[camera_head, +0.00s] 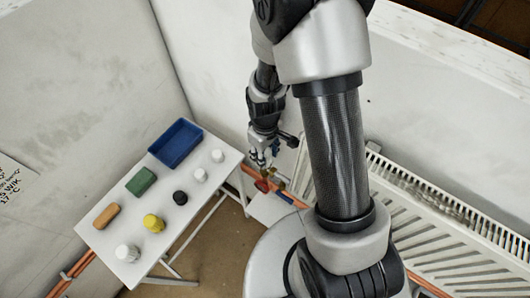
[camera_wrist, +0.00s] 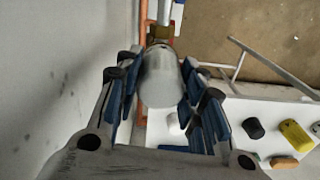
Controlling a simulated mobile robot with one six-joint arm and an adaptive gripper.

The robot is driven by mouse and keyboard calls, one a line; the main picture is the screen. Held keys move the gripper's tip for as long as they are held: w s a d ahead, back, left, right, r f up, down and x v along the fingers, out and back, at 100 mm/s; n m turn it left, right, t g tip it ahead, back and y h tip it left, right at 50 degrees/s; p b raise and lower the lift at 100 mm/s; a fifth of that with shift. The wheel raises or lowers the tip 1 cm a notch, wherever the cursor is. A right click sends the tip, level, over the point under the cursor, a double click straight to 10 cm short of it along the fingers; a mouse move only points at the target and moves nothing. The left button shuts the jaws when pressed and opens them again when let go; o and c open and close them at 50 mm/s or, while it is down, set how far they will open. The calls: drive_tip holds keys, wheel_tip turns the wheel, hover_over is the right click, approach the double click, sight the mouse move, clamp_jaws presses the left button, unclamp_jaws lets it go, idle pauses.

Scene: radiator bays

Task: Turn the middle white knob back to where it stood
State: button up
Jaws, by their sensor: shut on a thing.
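A pale grey-white cylindrical knob (camera_wrist: 161,80) sits between the blue-padded fingers of my gripper (camera_wrist: 158,90) in the wrist view. My gripper is shut on this knob. A brass fitting (camera_wrist: 159,34) and a copper pipe (camera_wrist: 143,20) show just beyond the knob. In the head view my gripper (camera_head: 262,163) is low by the wall, between the white table and the radiator; the held knob cannot be made out there. Whether other white knobs flank it, and how far it is turned, I cannot tell.
A white table (camera_head: 100,225) holds a blue tray (camera_head: 176,143), a green block (camera_head: 141,181), an orange block (camera_head: 106,215), a yellow piece (camera_head: 153,222), a black cap (camera_head: 180,197) and several white caps (camera_head: 127,252). A white radiator (camera_head: 440,235) stands at right, partly behind my arm.

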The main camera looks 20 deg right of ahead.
drive_tip(key=shift+n, duration=1.1)
drive_tip(key=o, duration=1)
drive_tip(key=shift+o, duration=0.2)
wheel_tip(320, 180, up, 12)
drive_tip(key=shift+r, duration=0.1)
